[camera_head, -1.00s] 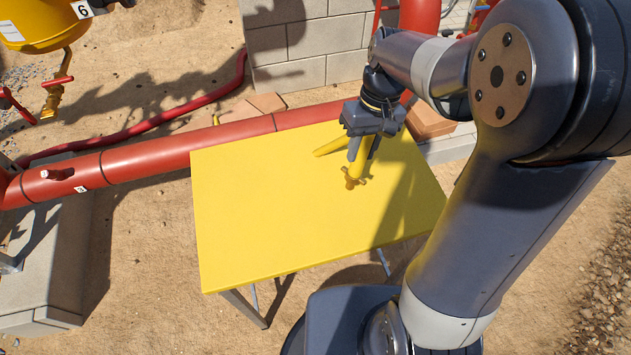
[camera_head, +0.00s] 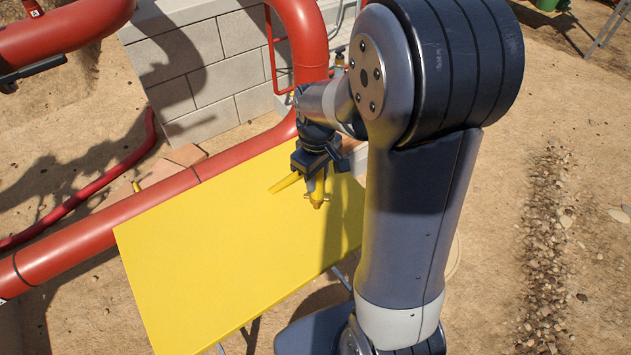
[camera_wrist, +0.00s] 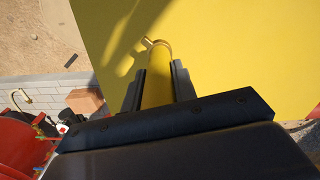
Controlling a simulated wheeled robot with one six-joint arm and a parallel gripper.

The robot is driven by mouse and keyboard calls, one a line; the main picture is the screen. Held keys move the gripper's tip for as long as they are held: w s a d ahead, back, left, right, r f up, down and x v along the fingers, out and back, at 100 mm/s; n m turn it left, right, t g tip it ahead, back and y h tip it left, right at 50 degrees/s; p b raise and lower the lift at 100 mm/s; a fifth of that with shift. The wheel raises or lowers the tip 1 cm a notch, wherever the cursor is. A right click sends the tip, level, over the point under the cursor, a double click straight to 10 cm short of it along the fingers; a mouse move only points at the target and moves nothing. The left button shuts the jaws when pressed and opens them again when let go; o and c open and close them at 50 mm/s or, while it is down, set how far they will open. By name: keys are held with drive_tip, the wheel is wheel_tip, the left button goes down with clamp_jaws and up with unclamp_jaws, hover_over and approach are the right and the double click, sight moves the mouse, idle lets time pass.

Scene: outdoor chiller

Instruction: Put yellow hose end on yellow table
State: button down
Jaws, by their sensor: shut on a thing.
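The yellow hose end (camera_head: 318,199) has a brass-coloured fitting at its lower tip. My gripper (camera_head: 318,181) is shut on it and holds it over the far right part of the yellow table (camera_head: 215,250). In the wrist view, the hose end (camera_wrist: 157,88) sits between the two dark fingers of my gripper (camera_wrist: 157,85), with its fitting pointing at the yellow table (camera_wrist: 240,50). I cannot tell whether the fitting touches the table top.
A thick red pipe (camera_head: 100,237) runs behind the table and rises beside a grey block wall (camera_head: 205,70). A thin red hose (camera_head: 90,195) lies on the sand at the left. Open sandy ground (camera_head: 500,200) with a strip of gravel lies to the right.

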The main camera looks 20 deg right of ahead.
wheel_tip(320, 180, down, 2)
drive_tip(key=shift+f, duration=0.1)
drive_tip(key=c, duration=1.1)
unclamp_jaws()
drive_tip(key=shift+c, duration=0.2)
wheel_tip(320, 180, up, 12)
drive_tip(key=shift+r, duration=0.1)
